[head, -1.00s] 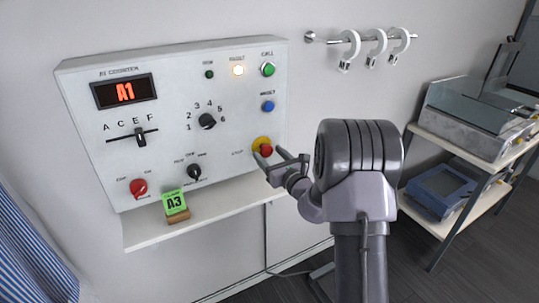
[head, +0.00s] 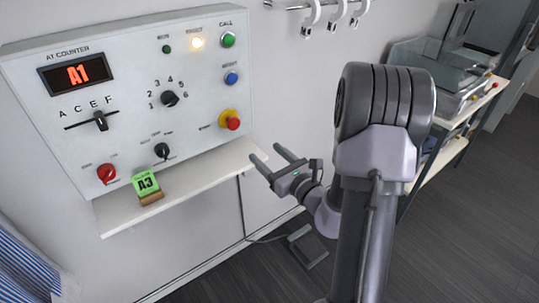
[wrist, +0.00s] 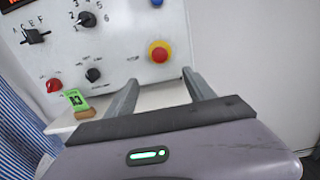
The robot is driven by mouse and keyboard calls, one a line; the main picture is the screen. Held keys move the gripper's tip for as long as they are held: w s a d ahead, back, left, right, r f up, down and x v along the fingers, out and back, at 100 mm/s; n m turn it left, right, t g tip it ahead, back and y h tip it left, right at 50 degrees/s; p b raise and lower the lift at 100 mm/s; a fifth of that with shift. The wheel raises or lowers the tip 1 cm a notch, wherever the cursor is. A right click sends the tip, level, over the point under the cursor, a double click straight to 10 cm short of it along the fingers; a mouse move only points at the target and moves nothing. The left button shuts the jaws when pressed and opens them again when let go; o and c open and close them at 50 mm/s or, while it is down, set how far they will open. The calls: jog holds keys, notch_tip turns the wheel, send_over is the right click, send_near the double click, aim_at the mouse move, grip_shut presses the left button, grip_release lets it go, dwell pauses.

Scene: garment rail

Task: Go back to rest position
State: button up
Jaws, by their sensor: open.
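My gripper (head: 270,158) is open and empty, in front of the white shelf's right end and below the control panel (head: 205,85). Its two fingers are spread apart and touch nothing that I can see. In the wrist view the fingers of my gripper (wrist: 160,90) point toward the lower part of the panel (wrist: 125,25). The red stop button on its yellow base (head: 229,121) is up and left of the fingertips in the head view. It also shows just beyond the fingers in the wrist view (wrist: 159,53).
A white shelf (head: 195,178) juts out under the panel, bearing a green A3 card (head: 146,184) on a wooden block. White rings (head: 335,14) hang on a rail at upper right. A rack with trays (head: 440,75) stands at right. Striped cloth (head: 25,265) hangs at lower left.

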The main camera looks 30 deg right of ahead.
jog(key=shift+s, duration=0.25)
